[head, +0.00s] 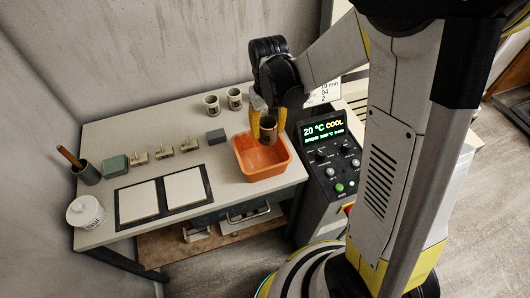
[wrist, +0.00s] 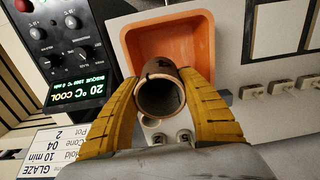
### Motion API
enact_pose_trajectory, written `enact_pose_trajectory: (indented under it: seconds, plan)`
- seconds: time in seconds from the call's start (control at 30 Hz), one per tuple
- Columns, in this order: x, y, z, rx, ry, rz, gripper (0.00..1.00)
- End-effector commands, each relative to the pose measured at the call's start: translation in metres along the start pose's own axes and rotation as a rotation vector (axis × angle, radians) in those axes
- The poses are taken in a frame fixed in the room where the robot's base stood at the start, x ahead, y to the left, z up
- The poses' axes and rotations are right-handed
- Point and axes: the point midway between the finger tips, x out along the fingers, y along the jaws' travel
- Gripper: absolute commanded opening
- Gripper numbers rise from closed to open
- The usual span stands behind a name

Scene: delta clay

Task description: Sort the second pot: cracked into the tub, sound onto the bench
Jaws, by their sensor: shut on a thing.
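My gripper (head: 267,112) is shut on a brown pot (head: 268,131), held over the orange tub (head: 240,157). In the wrist view the pot (wrist: 174,73) sits between the yellow fingers of my gripper (wrist: 163,90), its open mouth facing the camera. A small dark mark shows on its rim; I cannot tell if it is a crack. The tub (wrist: 130,45) lies beyond it, and its visible floor looks empty.
A grey block (head: 216,136) stands left of the tub. Two white tiles (head: 138,202) lie at the bench's front, with several small stands (head: 163,152) behind them. A control panel (head: 335,150) reading 20 °C COOL stands right.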

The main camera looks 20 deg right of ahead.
Motion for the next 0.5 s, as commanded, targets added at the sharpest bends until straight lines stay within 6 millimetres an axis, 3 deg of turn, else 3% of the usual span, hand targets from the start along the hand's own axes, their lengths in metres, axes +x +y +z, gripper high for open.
enact_pose_trajectory:
  seconds: [0.5]
  plan:
    - [0.057, 0.0, 0.0, -0.001, 0.0, 0.0, 0.13]
